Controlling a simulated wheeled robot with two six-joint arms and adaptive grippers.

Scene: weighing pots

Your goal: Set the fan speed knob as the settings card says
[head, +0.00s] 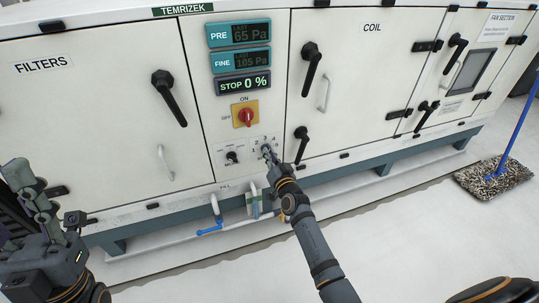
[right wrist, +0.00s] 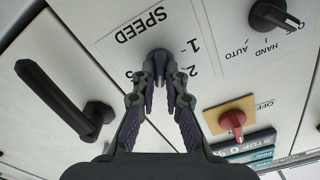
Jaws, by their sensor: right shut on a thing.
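The fan speed knob (right wrist: 159,54) is a small dark knob on a white plate (right wrist: 122,32) marked SPEED, upside down in the right wrist view. The figures 1 and 2 show beside it; another figure is partly hidden by a finger. My right gripper (right wrist: 160,68) is shut on the knob, with a fingertip on each side. It also shows in the head view (head: 268,151), low on the control panel. The knob's pointer is hidden. My left gripper (head: 46,194) is open and empty at the lower left. I cannot make out a settings card.
A HAND/AUTO switch (head: 232,157) sits left of the speed plate, and a red rotary switch (head: 245,117) above. The display (head: 243,83) reads STOP 0 %. Black door handles (head: 302,143) flank the panel. A blue-handled mop (head: 495,177) stands at the right.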

